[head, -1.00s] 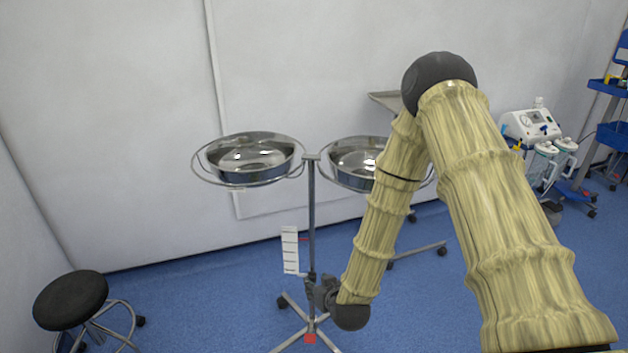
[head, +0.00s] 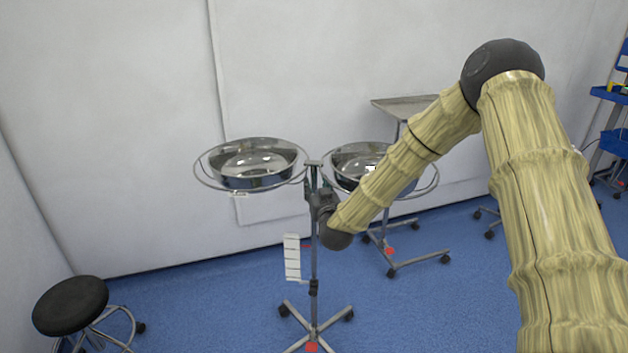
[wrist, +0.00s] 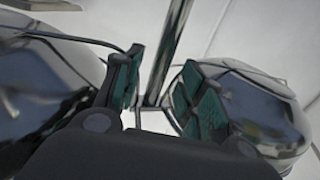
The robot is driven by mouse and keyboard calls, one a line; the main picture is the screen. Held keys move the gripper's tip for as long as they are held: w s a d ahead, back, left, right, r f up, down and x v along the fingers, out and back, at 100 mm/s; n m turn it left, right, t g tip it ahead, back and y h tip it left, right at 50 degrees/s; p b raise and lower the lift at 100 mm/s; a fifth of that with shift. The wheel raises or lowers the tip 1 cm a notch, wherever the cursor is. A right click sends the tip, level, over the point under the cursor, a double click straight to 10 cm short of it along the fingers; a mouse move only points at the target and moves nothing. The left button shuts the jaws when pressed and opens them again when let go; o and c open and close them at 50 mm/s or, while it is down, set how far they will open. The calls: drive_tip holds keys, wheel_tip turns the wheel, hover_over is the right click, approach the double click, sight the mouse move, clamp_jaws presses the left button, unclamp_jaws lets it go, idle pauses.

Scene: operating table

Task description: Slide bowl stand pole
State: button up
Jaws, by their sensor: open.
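The bowl stand has an upright metal pole (head: 314,245). Its left steel bowl (head: 252,165) and right steel bowl (head: 352,160) sit in ring holders on either side of the pole's top. A dark collar (head: 314,288) is low on the pole. My gripper (head: 315,188) is at the upper pole, just below the top crossbar. In the wrist view, my gripper (wrist: 157,95) is open with green pads apart, and the pole (wrist: 165,50) shows in the gap between them. I cannot tell whether a pad touches it. My arm covers part of the right bowl.
A white strip (head: 292,257) hangs beside the pole. The stand's base (head: 315,330) spreads on the blue floor. A black stool (head: 70,304) is at left. A tray stand (head: 405,107) stands behind the right bowl, near the wall. Floor between stool and stand is clear.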

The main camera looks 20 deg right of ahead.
sight(315, 182)
drive_tip(key=shift+w+d, duration=0.15)
drive_tip(key=shift+w, duration=1.85)
clamp_jaws()
